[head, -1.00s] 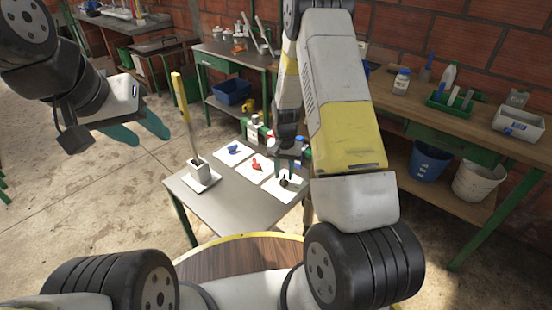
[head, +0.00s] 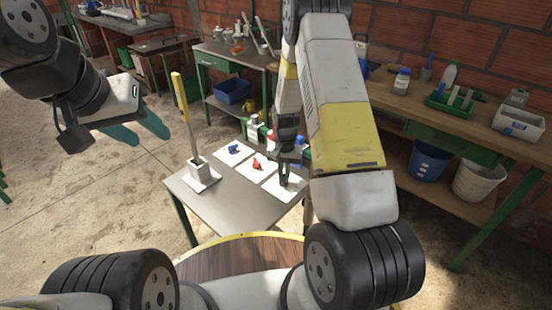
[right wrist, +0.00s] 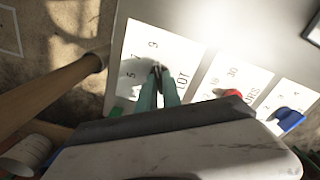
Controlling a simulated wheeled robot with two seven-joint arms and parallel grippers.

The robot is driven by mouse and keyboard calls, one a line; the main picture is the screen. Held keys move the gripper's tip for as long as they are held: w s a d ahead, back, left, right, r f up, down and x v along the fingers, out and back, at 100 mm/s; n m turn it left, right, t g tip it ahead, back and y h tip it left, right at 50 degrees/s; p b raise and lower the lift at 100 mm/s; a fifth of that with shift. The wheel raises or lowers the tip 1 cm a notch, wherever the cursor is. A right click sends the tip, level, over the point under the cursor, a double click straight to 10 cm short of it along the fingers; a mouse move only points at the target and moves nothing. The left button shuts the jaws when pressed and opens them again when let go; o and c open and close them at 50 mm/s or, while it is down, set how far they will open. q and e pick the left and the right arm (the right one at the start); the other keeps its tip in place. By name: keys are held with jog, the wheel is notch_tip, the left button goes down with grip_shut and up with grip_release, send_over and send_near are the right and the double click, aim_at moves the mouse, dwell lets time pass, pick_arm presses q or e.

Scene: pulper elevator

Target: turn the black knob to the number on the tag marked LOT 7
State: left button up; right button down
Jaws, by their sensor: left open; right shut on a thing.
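The black knob (right wrist: 157,68) is on a white card (right wrist: 133,52) printed with LOT and numbers; 5, 7 and 9 are readable in the right wrist view. My right gripper (right wrist: 158,78) is shut on the knob, its teal fingers on either side and hiding much of it. In the head view this gripper (head: 284,180) reaches down to the nearest card on the small grey table (head: 232,207). The knob's pointing direction is unclear. My left gripper (head: 138,133) is open and empty, in the air at the left. I cannot make out a tag marked LOT 7.
A red knob (head: 257,164) and a blue knob (head: 234,149) sit on neighbouring cards. Bottles stand behind the cards. A long workbench (head: 470,120) runs along the brick wall.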

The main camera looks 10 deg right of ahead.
jog(key=n, duration=0.3)
jog(key=shift+n, duration=2.2)
jog(key=c, duration=1.5)
grip_release()
jog(key=shift+r, duration=0.1)
